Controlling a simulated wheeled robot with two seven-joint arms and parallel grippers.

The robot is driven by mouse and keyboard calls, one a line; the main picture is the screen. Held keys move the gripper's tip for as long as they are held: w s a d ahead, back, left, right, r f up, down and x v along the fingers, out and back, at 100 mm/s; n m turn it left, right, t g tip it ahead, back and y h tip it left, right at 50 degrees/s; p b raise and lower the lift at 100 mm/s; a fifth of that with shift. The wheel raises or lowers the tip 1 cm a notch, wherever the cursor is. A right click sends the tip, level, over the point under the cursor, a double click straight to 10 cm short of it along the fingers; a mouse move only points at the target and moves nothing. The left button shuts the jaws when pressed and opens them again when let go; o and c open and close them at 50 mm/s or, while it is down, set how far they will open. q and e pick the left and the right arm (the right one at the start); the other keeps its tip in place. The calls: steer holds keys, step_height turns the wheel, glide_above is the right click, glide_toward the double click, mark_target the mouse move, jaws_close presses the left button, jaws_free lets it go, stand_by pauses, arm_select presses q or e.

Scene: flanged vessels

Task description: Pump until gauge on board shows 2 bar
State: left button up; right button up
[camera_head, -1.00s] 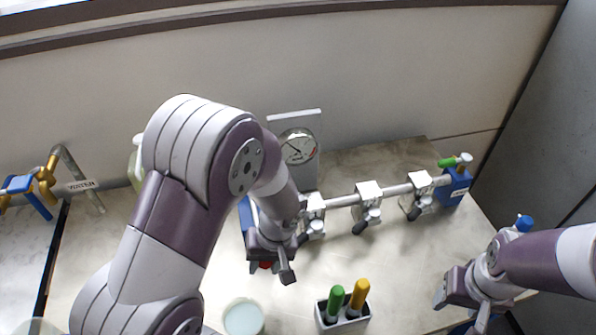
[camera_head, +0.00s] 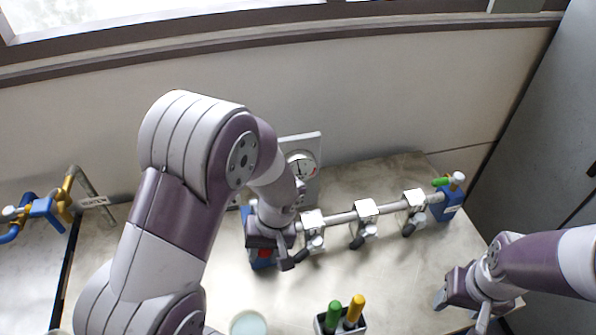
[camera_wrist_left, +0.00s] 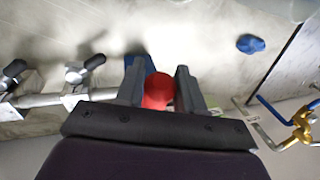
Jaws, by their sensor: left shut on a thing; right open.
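My left gripper (camera_head: 270,258) is shut on a red knob (camera_wrist_left: 158,91), which sits between its two fingers in the left wrist view. A blue block (camera_wrist_left: 139,63) shows beside the knob, at the left end of a pipe (camera_head: 342,218). The round gauge (camera_head: 303,164) is on an upright grey board (camera_head: 312,143) behind my left wrist. Its dial is partly hidden by my left arm. The needle looks near upright, but its number is too small to read. My right gripper (camera_head: 452,303) is open and empty at the lower right.
Several clamps (camera_head: 365,209) hold the pipe, which ends in a blue block (camera_head: 447,205) at right. A holder (camera_head: 341,324) with green and yellow markers and a pale cup (camera_head: 248,324) stand in front. Blue and brass piping (camera_head: 42,208) is at left.

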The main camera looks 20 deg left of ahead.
arm_select(q)
steer(key=shift+f, duration=0.1)
stand_by(0.6)
steer(key=shift+o, duration=0.3)
step_height(320, 180, down, 11)
steer(key=s+d+b, duration=0.1)
steer(key=s+b, duration=0.1)
steer(key=b, duration=0.7)
steer(key=shift+b, duration=0.35)
steer(key=r+p, duration=0.3)
steer(key=r, duration=0.1)
steer(key=w+r+p, duration=0.1)
steer(key=r+p, duration=0.3)
steer(key=w+a+r+p, duration=0.1)
steer(key=r+p, duration=0.2)
steer(key=shift+r, duration=0.4)
steer(key=shift+c, duration=0.3)
steer(key=shift+w+f, duration=0.25)
steer(key=shift+f, duration=0.05)
steer(key=o, duration=0.9)
steer(key=shift+d, duration=0.1)
steer(key=shift+c, duration=0.2)
steer(key=shift+o, duration=0.8)
steer(key=shift+s, duration=0.3)
steer(key=shift+w, duration=0.15)
